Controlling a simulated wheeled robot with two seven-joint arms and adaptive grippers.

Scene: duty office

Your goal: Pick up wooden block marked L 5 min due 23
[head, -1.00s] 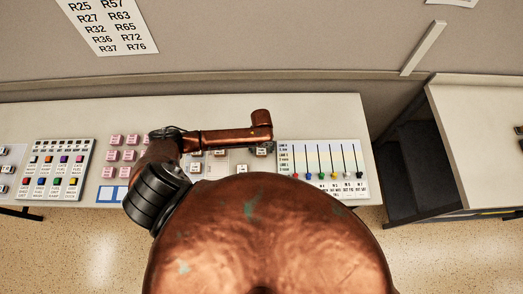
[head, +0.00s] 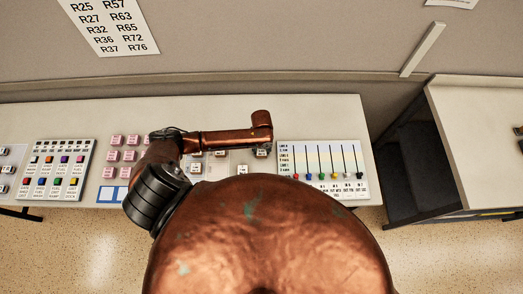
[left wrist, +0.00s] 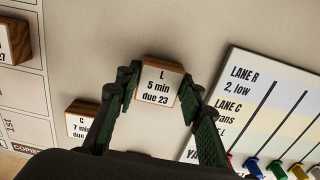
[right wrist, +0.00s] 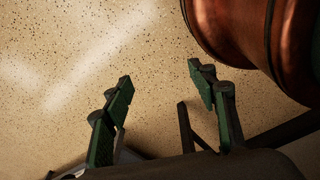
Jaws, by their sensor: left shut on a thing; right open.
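The wooden block marked L 5 min due 23 (left wrist: 160,88) has a white labelled top and brown wooden sides. In the left wrist view it sits between the fingertips of my left gripper (left wrist: 158,84), which is shut on it. I cannot tell whether it touches the desk. In the head view a small block (head: 262,151), seemingly this one, shows just below the end of my left arm; the fingers are hard to make out there. My right gripper (right wrist: 160,78) is open and empty, with speckled floor behind it.
A wooden block marked C 7 min (left wrist: 84,120) lies close by at lower left. The lane board (head: 322,165) with coloured sliders is just right of the held block. Pink blocks (head: 116,155) and a coloured-button panel (head: 62,170) are further left. The desk's back strip (head: 320,110) is clear.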

